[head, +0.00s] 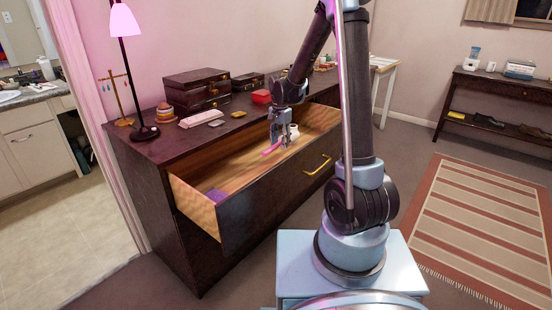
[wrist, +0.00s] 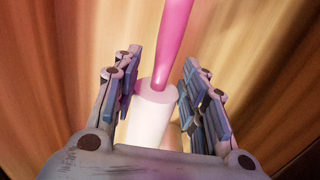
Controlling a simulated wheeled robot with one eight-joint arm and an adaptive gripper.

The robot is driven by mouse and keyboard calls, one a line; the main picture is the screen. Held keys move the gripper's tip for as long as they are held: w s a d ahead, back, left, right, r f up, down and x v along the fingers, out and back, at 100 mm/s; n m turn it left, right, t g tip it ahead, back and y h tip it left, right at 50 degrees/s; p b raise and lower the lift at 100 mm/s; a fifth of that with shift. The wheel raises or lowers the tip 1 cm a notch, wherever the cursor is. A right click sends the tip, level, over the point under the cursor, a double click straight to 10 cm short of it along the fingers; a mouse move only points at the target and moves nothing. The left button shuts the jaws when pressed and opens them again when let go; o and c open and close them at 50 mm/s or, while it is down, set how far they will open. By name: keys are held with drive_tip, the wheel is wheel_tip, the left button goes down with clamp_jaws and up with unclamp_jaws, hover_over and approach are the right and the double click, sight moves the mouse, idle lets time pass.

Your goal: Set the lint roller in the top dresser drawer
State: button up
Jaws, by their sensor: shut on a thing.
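The lint roller has a pink handle and a white roll (head: 294,131). It also shows in the wrist view (wrist: 153,110), its handle pointing away between the fingers. My gripper (head: 281,142) is shut on the lint roller near where handle and roll meet; the fingers also show in the wrist view (wrist: 158,88). The top dresser drawer (head: 262,198) is pulled open, with a light wood inside. Gripper and roller are over or within its opening; I cannot tell whether the roller touches the drawer floor.
Much of the drawer floor looks bare. A striped rug (head: 480,215) lies at right.

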sight(280, 142)
drive_tip(key=shift+f, duration=3.75)
drive_tip(key=shift+f, duration=0.15)
drive_tip(key=o, duration=1.3)
wheel_tip(280, 142, up, 12)
drive_tip(key=shift+w+a+r, duration=0.1)
drive_tip(key=shift+r, duration=0.1)
